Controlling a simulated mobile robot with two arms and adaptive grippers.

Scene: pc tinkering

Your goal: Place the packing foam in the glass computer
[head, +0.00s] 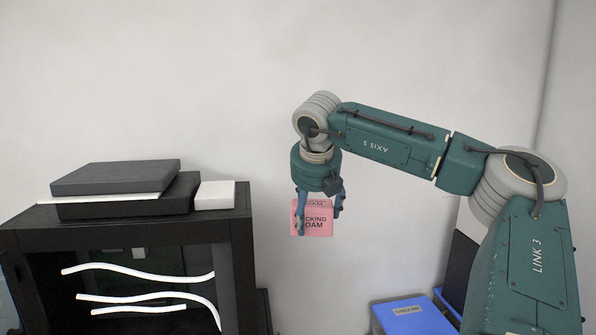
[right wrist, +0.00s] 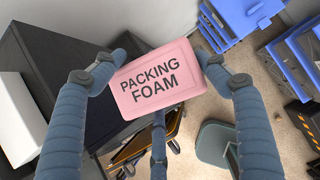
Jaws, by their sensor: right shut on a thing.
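The packing foam is a pink block (head: 317,220) with dark lettering, held in the air right of the black computer case in the head view. My right gripper (head: 319,212) is shut on it from above, fingers at its sides. In the right wrist view the foam (right wrist: 155,80) sits between the fingers (right wrist: 160,72), with its label facing the camera. The glass computer (head: 128,235) appears to be the black case at the left, with white glowing curved strips behind its front panel. My left gripper is not in view.
Dark flat boxes (head: 116,178) and a small white box (head: 215,195) lie on top of the case. A blue bin (head: 412,316) stands at the lower right. In the right wrist view, blue bins (right wrist: 232,18) and a grey-green object (right wrist: 215,143) are on the floor.

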